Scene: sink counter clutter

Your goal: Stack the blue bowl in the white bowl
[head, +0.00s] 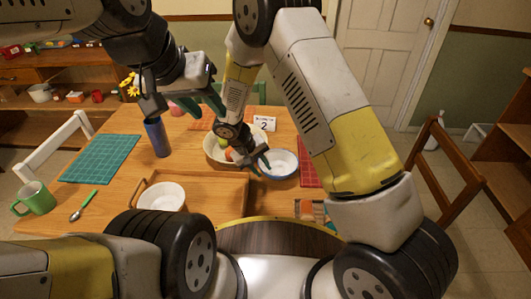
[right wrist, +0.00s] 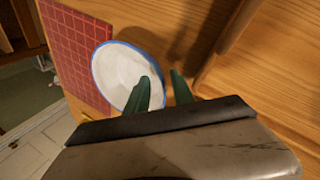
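The blue bowl (head: 283,165), white inside with a blue rim, stands upright on the table at centre right. It also shows in the right wrist view (right wrist: 118,72). The white bowl (head: 161,197) sits upright and looks empty on the wooden tray. My right gripper (head: 262,166) is open at the blue bowl's left rim. In the right wrist view its fingers (right wrist: 160,76) are apart, one over the bowl and one outside the rim; I cannot tell whether they touch it. My left gripper (head: 207,112) looks open and empty, above the back of the table.
The wooden tray (head: 218,181) has raised edges. A larger cream bowl (head: 211,151) with fruit stands behind my right gripper. A blue cup (head: 157,139), green mug (head: 36,199), spoon (head: 83,206), teal mat (head: 99,158), red mat (head: 308,172) and number card (head: 264,123) are around.

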